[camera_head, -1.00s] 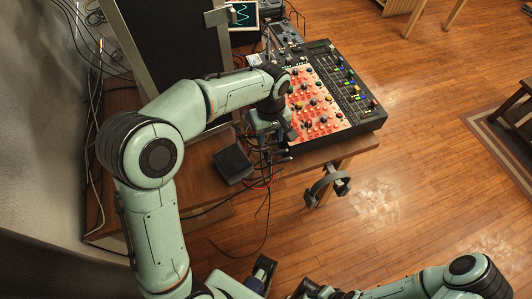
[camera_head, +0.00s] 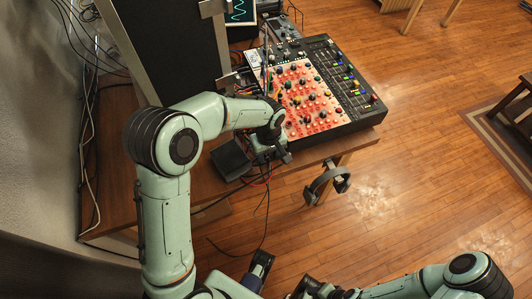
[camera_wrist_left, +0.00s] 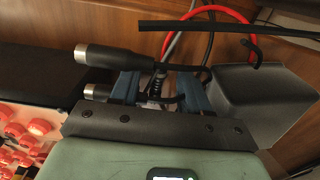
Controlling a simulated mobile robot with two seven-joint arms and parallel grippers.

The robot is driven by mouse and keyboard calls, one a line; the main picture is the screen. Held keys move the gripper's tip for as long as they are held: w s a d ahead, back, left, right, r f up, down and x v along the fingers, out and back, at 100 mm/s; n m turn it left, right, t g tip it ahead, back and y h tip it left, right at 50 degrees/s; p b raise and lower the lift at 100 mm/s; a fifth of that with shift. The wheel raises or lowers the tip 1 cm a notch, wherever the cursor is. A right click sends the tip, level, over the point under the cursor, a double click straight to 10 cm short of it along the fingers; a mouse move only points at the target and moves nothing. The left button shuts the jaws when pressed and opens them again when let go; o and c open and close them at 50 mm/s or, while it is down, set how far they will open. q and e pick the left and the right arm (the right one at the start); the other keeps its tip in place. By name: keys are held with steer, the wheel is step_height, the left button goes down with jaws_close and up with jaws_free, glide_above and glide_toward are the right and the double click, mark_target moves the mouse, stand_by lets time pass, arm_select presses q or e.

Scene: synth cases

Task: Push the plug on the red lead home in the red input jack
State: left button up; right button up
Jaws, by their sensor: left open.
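My left gripper (camera_head: 270,153) is at the front left edge of the red-panelled synth (camera_head: 310,100). In the left wrist view its blue fingers (camera_wrist_left: 158,82) are apart. A black plug (camera_wrist_left: 105,57) with a silver end pointing left crosses in front of the fingers. A second such plug (camera_wrist_left: 98,92) lies lower, partly hidden by the gripper. A red lead (camera_wrist_left: 235,16) loops behind; it also shows below the gripper in the head view (camera_head: 266,178). I cannot tell which plug belongs to it. The red input jack cannot be made out. What seems my right gripper (camera_head: 262,264) is low in the head view, unclear.
A dark box (camera_head: 231,160) stands left of my left gripper and shows close by in the wrist view (camera_wrist_left: 245,95). Headphones (camera_head: 329,182) hang at the table's front edge. Loose cables dangle below. A tall black panel (camera_head: 172,48) stands behind my left arm.

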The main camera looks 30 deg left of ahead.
arm_select(q)
jaws_close()
